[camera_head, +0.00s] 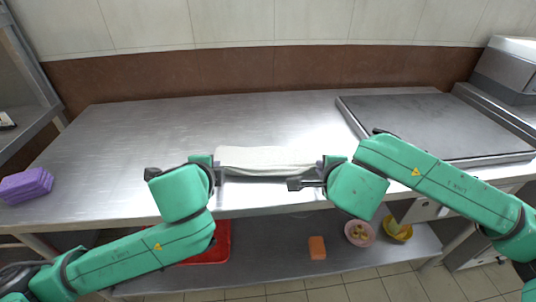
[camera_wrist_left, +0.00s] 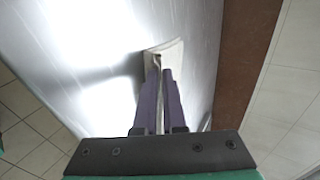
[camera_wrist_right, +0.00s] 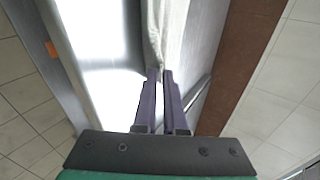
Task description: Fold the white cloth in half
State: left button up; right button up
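The white cloth (camera_head: 266,157) is a narrow pale band near the front edge of the steel table, stretched between my two grippers. My left gripper (camera_head: 216,166) is at its left end. In the left wrist view its fingers (camera_wrist_left: 160,72) are nearly together, with the cloth (camera_wrist_left: 168,54) pinched at the tips. My right gripper (camera_head: 322,168) is at the cloth's right end. In the right wrist view its fingers (camera_wrist_right: 160,74) are close together on a gathered edge of the cloth (camera_wrist_right: 172,28). The cloth's underside and any fold lines are hidden.
The steel table (camera_head: 130,135) is clear behind and left of the cloth. A purple block (camera_head: 26,185) sits at its left end, a dark griddle plate (camera_head: 440,125) at right. The lower shelf holds a red tray (camera_head: 222,245), an orange sponge (camera_head: 317,248), a pink bowl (camera_head: 359,233) and a yellow bowl (camera_head: 398,230).

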pick_arm(q)
jog(key=o, duration=0.6)
pick_arm(e)
jog(key=o, duration=0.6)
pick_arm(q)
jog(key=shift+o, duration=0.2)
pick_arm(e)
jog(key=shift+o, duration=0.2)
pick_arm(q)
jog(key=shift+r, duration=0.1)
pick_arm(e)
jog(key=shift+r, duration=0.1)
pick_arm(q)
jog(key=s+r, duration=0.4)
jog(key=r, duration=0.4)
jog(key=shift+r, duration=0.4)
pick_arm(e)
jog(key=s+r, duration=0.4)
jog(key=r, duration=0.4)
jog(key=shift+r, duration=0.4)
